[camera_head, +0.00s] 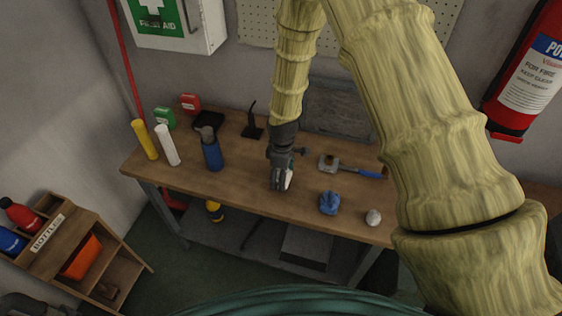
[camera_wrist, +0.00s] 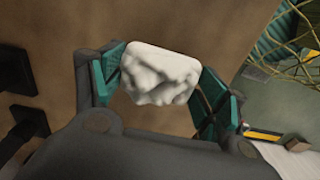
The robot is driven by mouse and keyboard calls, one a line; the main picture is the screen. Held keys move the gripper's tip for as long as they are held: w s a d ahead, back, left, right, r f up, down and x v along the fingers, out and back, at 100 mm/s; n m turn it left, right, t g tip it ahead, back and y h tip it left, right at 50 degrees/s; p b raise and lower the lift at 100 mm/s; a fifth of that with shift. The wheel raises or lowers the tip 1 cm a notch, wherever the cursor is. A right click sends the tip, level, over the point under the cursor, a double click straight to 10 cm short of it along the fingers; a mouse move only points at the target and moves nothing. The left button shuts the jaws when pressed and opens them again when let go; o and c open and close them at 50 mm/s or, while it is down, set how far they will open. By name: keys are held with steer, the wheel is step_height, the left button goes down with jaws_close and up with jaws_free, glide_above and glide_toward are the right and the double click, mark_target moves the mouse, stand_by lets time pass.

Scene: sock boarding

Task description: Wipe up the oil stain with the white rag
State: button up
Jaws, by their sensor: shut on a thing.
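My gripper (camera_head: 281,182) is low over the front middle of the wooden workbench, with its fingers pointing down. It is shut on the white rag (camera_wrist: 160,74), a crumpled lump pinched between the two green finger pads in the wrist view. A small bit of the rag (camera_head: 289,180) shows beside the fingers in the head view. I cannot tell whether the rag touches the bench top. I see no oil stain in either view; the bench under the hand is hidden.
On the workbench (camera_head: 235,188), a blue crumpled cloth (camera_head: 329,203) and a pale grey lump (camera_head: 373,217) lie to the right, with a blue-handled hammer (camera_head: 352,168) behind. A blue bottle (camera_head: 211,150), white cylinder (camera_head: 167,146) and yellow cylinder (camera_head: 145,140) stand left.

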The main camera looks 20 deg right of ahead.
steer(key=shift+s+a+r+p, duration=0.1)
steer(key=shift+r+p, duration=0.15)
steer(key=shift+r, duration=0.35)
steer(key=shift+s+a+r+p, duration=0.1)
steer(key=shift+r+p, duration=0.15)
steer(key=shift+r, duration=0.3)
steer(key=shift+w+r+p, duration=0.2)
steer(key=shift+r+p, duration=0.5)
steer(key=shift+r, duration=0.3)
steer(key=shift+s+r+p, duration=0.2)
steer(key=shift+r+p, duration=0.3)
steer(key=shift+r, duration=0.4)
steer(key=shift+f, duration=0.1)
